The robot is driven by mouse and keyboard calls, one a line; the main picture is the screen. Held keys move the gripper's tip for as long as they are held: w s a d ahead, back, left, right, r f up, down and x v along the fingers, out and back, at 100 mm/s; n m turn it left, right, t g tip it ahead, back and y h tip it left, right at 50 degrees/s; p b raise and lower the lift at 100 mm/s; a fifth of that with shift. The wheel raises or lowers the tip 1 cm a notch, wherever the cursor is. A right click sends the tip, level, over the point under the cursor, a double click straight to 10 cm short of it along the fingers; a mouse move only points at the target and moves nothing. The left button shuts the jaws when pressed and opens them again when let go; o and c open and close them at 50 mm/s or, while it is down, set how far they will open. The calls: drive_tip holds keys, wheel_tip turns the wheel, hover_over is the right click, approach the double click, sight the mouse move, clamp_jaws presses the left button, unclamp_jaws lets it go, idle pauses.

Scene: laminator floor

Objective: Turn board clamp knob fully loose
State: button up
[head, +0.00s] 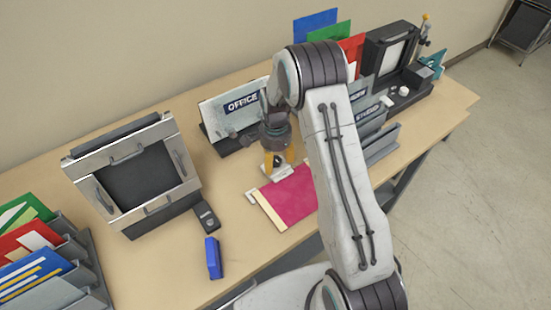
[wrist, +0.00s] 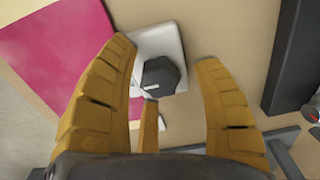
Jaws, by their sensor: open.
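The dark knob (wrist: 160,75) with a white pointer mark sits on a white clamp plate (wrist: 150,42) in the wrist view. The plate lies at the edge of the magenta board (wrist: 60,50). My gripper (wrist: 164,56) is open, with one orange finger on each side of the knob and visible gaps between them. In the head view my gripper (head: 277,162) points down over the far edge of the magenta board (head: 290,197), at the white clamp. There the gripper mostly hides the knob. I cannot tell the fingertips' height relative to it.
A grey framed panel (head: 160,203) stands at the left of the table, with a blue stapler-like object (head: 213,258) in front. File racks stand at far left and back right.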

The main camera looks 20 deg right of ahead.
drive_tip(key=shift+o, duration=0.3)
clamp_jaws()
idle(0.4)
drive_tip(key=shift+f+n+b, duration=0.1)
drive_tip(key=shift+n+b, duration=0.2)
drive_tip(key=n+b, duration=0.2)
drive_tip(key=shift+f+n, duration=0.15)
drive_tip(key=shift+n, duration=0.15)
drive_tip(key=n+b, duration=0.3)
drive_tip(key=n, duration=0.2)
drive_tip(key=shift+n, duration=0.3)
drive_tip(key=n+b, duration=0.1)
drive_tip(key=n, duration=0.3)
drive_tip(key=shift+s+b, duration=0.1)
drive_tip(key=shift+b, duration=0.3)
drive_tip(key=shift+n+b, duration=0.55)
drive_tip(key=shift+n, duration=1.95)
